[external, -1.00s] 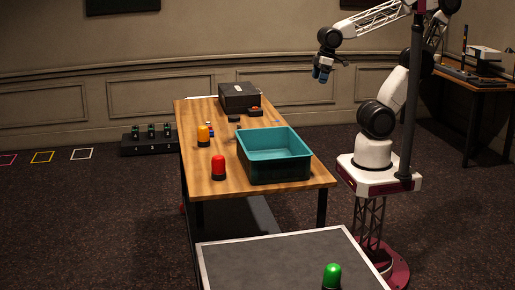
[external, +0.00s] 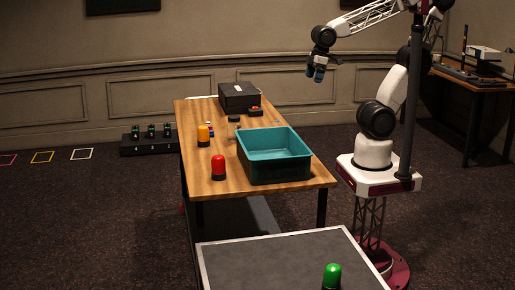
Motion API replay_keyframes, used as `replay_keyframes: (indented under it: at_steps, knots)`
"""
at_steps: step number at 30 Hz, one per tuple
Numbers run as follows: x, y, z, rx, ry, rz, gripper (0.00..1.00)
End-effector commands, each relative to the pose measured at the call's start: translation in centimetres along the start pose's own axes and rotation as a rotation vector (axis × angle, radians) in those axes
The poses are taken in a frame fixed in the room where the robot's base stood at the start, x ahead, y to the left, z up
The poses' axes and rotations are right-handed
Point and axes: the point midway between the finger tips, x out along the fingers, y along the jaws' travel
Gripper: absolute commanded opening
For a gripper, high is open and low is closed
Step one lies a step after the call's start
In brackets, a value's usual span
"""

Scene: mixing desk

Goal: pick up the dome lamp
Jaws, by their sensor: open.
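A red dome lamp (external: 218,166) with a dark base stands upright near the front left of the wooden table. A yellow-orange dome lamp (external: 203,134) stands farther back near the table's left edge. A green dome lamp (external: 332,275) stands on the grey-topped surface in the foreground, partly cut off by the lower picture edge. My gripper (external: 318,76) is open and empty. It appears high in the air, to the right of the table in the picture, apart from all the lamps.
A teal bin (external: 275,167) stands on the right front of the wooden table (external: 222,188). A black case (external: 239,96) is at the table's back, with small items nearby. The grey-topped surface (external: 260,263) is mostly clear.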

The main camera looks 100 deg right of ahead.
Motion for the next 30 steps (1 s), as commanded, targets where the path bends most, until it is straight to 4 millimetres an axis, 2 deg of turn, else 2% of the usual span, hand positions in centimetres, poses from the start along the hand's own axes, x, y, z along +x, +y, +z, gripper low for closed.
replay_keyframes:
  at_steps: [13, 23, 30]
  knots:
    - [1.6, -1.8, -10.3, -0.279, -0.044, -0.02, 0.89]
    - [4.5, -4.0, -17.9, -0.496, -0.074, -0.04, 0.89]
    - [7.5, -6.1, -23.2, -0.653, -0.095, -0.058, 0.89]
